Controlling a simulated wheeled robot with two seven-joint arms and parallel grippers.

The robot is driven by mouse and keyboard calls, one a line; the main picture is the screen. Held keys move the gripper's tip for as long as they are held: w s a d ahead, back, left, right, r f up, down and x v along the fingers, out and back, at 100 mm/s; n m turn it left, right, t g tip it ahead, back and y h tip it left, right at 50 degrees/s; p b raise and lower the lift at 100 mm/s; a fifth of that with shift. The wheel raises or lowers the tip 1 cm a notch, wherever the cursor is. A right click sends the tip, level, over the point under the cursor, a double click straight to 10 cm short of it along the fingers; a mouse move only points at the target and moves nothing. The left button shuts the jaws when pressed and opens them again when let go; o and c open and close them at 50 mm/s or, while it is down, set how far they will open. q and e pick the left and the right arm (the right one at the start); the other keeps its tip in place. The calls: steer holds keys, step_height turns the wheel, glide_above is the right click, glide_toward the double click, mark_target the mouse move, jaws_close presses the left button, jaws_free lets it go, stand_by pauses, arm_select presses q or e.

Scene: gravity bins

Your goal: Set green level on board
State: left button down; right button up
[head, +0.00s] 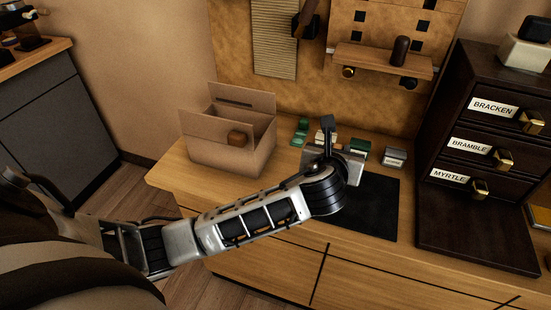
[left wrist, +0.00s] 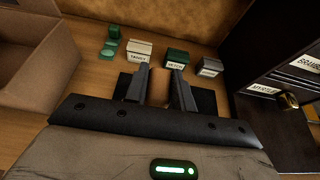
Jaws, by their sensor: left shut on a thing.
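My left gripper (left wrist: 161,71) is over the counter, in front of the labelled bins. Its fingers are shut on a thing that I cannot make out. My right gripper is not in view.
An open cardboard box (head: 225,157) stands left on the counter. Small cream (left wrist: 138,49), green (left wrist: 177,56) and grey (left wrist: 210,66) labelled bins stand behind my gripper. A black mat (head: 370,208) lies in front. A dark drawer unit (head: 455,120) blocks the right.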

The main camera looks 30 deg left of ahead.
arm_select(q)
steer(key=s+a+p, duration=0.2)
steer(key=s+a, duration=0.1)
steer(key=a, duration=1)
step_height(320, 180, down, 6)
steer(key=shift+s+a+f, duration=0.15)
steer(key=shift+f, duration=0.1)
steer(key=shift+f+b, duration=0.25)
steer(key=shift+b, duration=0.05)
steer(key=c, duration=1.2)
jaws_free()
steer(key=shift+o, duration=0.2)
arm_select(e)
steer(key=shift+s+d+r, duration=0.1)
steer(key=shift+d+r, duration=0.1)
